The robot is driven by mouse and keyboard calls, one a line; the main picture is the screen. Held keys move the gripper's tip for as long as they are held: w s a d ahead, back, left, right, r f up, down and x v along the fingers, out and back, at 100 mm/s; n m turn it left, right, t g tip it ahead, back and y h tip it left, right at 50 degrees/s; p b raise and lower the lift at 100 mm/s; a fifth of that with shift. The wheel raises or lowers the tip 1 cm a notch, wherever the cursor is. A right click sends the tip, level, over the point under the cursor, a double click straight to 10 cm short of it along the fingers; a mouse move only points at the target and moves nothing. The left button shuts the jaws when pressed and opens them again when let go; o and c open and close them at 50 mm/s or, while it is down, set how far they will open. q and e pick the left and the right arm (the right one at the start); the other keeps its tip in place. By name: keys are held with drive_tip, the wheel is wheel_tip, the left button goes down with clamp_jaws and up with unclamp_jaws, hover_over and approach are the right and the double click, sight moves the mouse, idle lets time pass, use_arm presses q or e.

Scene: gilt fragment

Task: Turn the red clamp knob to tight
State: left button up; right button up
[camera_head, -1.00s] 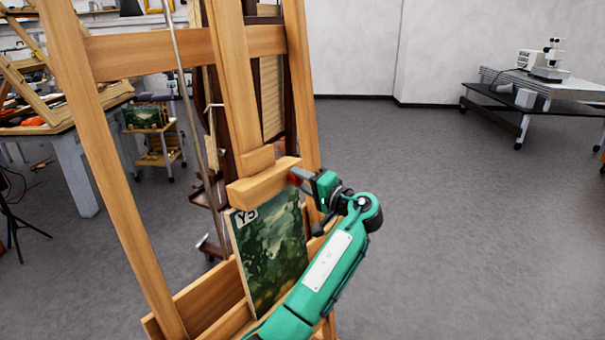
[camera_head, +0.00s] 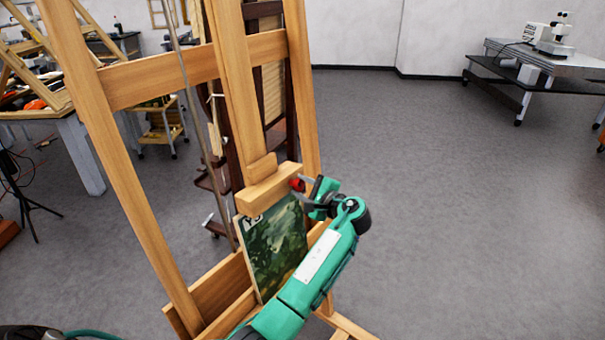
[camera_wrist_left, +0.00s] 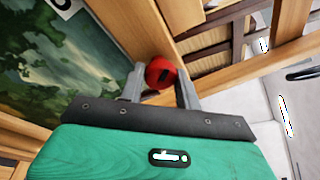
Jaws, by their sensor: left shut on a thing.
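The red clamp knob (camera_head: 297,184) sits at the right end of the wooden clamp block (camera_head: 268,187) on the easel, just above the painting (camera_head: 276,247). My left gripper (camera_head: 301,184) reaches it from the right and is shut on the knob. In the left wrist view the red knob (camera_wrist_left: 161,73) lies between the two grey fingers of the left gripper (camera_wrist_left: 160,84). A dark slot or mark shows on the knob's face.
The wooden easel (camera_head: 187,68) fills the left and middle. A cluttered workbench (camera_head: 40,113) and a tripod (camera_head: 22,190) stand at the far left. A bench with a microscope (camera_head: 549,60) stands at the far right. The grey floor (camera_head: 440,200) on the right is clear.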

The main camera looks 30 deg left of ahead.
use_arm(q)
drive_tip(key=m+p, duration=0.2)
drive_tip(key=p, duration=0.1)
drive_tip(key=shift+r+m, duration=0.35)
drive_tip(key=shift+m, duration=0.05)
drive_tip(key=shift+m+h+p, duration=0.3)
drive_tip(key=shift+m, duration=0.1)
drive_tip(key=shift+f+m+g, duration=0.2)
drive_tip(key=shift+m+g, duration=0.1)
drive_tip(key=shift+m, duration=0.5)
drive_tip(key=shift+m+g+h, duration=0.3)
drive_tip(key=shift+m+g, duration=0.1)
drive_tip(key=shift+m, duration=1)
drive_tip(key=shift+f, duration=0.1)
drive_tip(key=o, duration=1)
drive_tip(key=shift+c, duration=0.2)
